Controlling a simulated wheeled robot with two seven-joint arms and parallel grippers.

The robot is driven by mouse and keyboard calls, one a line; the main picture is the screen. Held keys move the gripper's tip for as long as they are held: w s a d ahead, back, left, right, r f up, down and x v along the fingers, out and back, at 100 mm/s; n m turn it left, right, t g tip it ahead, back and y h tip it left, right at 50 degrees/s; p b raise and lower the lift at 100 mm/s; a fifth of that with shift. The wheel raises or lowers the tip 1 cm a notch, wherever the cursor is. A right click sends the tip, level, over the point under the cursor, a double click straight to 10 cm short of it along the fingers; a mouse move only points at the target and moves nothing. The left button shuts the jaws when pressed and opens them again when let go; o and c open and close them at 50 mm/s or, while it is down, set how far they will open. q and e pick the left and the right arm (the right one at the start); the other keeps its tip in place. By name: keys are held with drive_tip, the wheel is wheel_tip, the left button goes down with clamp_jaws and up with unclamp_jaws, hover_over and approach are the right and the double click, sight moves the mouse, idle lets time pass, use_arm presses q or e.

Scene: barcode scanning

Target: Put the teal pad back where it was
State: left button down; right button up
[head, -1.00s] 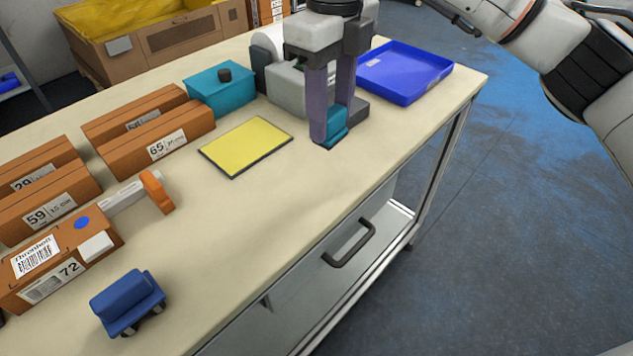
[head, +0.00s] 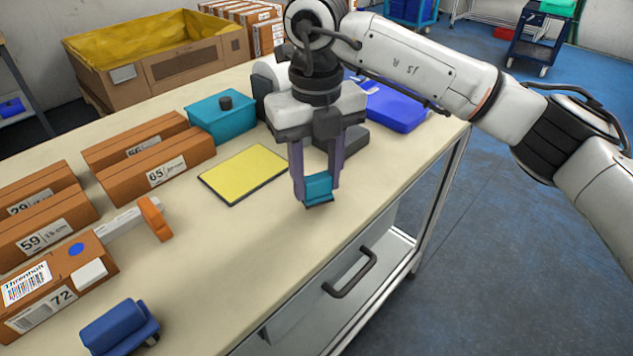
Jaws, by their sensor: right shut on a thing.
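My right gripper (head: 318,185) points down over the table near its front edge. It is shut on the teal pad (head: 318,188), a small teal block with a dark underside, held between the two purple fingers. I cannot tell whether the pad touches the tabletop. A teal box (head: 221,116) with a dark knob on top stands further back to the left. A yellow pad with a dark edge (head: 244,173) lies flat just left of the gripper. My left gripper is not in view.
Orange-brown cartons (head: 156,160) stand at the left, with an orange-and-white scanner-like tool (head: 155,219) beside them. A blue block-shaped item (head: 120,328) is at the near edge. A blue tray (head: 395,107) is behind the gripper. The tabletop (head: 225,260) in front is bare.

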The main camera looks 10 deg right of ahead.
sight(316, 176)
drive_tip(key=shift+f, duration=0.75)
drive_tip(key=shift+f, duration=0.15)
drive_tip(key=o, duration=1.1)
drive_tip(key=shift+r, duration=0.2)
wheel_tip(316, 176, up, 12)
